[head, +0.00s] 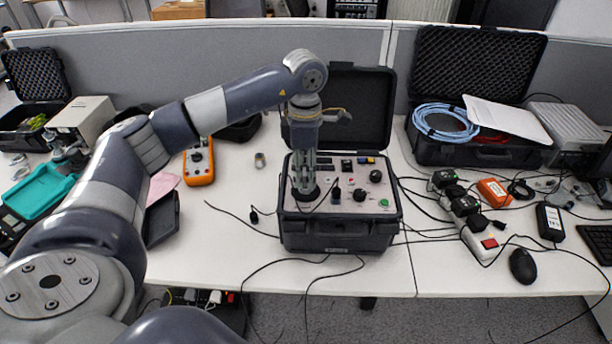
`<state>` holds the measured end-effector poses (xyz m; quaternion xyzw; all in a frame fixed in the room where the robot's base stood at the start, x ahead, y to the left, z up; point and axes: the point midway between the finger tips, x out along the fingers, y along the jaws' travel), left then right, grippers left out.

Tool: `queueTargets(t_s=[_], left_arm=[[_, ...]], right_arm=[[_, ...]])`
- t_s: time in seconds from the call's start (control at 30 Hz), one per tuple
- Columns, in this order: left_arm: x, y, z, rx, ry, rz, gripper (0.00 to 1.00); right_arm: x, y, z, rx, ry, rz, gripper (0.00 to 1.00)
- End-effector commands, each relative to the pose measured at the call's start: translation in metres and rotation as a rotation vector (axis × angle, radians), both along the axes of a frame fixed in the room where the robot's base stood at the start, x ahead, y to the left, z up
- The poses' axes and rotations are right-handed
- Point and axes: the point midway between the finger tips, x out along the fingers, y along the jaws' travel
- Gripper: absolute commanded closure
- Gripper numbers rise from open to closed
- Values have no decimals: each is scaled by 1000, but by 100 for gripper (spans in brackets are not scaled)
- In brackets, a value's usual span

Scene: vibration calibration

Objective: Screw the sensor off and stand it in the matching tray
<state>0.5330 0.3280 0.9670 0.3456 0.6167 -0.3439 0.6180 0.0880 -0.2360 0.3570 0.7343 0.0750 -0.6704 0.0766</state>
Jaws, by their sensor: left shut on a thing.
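My left gripper (304,186) points straight down over the left part of the panel of the black calibration case (338,236). It is shut on the sensor, just above the round black mount (306,194). The fingers hide the sensor almost wholly, and I cannot tell whether it still touches the mount. A dark tray (161,220) lies left of the case, partly behind my left arm. A teal tray (38,191) lies at the far left. I cannot tell which one matches the sensor. My right gripper is not in view.
The case's open lid (352,105) stands behind the panel. A small metal cylinder (260,160) and an orange meter (199,162) are on the table to the left. Cables and a power strip (478,240) crowd the right. Bare table lies left of the case.

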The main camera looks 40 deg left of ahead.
Motion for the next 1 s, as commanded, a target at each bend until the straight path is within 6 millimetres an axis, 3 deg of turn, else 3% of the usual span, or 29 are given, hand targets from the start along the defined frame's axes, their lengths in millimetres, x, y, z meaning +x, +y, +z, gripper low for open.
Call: queueTargets(t_s=[0.33, 0.63, 1.0], left_arm=[[-4, 6, -5, 15, 17, 40, 100], [-5, 5, -5, 12, 15, 250, 100], [-4, 2, -4, 6, 11, 256, 100]], right_arm=[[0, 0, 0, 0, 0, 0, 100], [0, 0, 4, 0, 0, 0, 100], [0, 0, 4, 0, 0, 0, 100]])
